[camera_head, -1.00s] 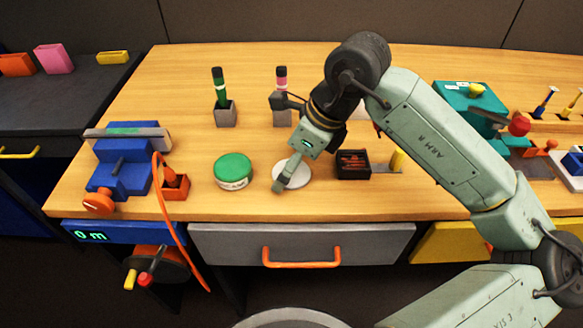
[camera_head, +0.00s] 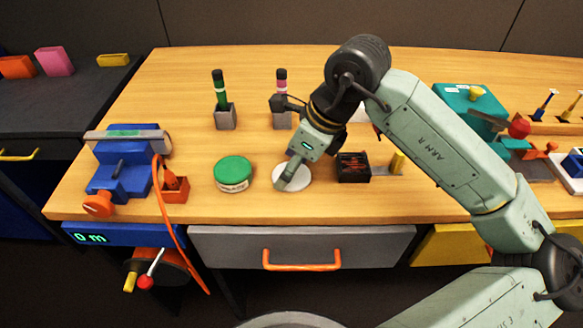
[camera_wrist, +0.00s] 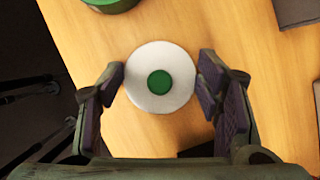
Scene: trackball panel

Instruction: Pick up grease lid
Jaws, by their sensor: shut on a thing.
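A round white disc with a green centre (camera_wrist: 173,60) lies between the fingers of my gripper (camera_wrist: 160,84) in the wrist view. I take this disc to be the grease lid. In the head view the white disc (camera_head: 300,179) is at the front middle of the wooden bench, partly hidden by my gripper (camera_head: 284,184). My gripper points down and is shut on the disc, one finger at each side. The disc appears at bench level; I cannot tell whether it is lifted. A round tin with a green top (camera_head: 233,172) stands just left of it.
A dark box (camera_head: 353,167) stands right of the disc. Two holders with a green marker (camera_head: 221,92) and a pink-banded marker (camera_head: 281,86) stand behind. A blue device (camera_head: 126,167) with an orange cable is at left. A grey drawer (camera_head: 220,243) lies below the bench edge.

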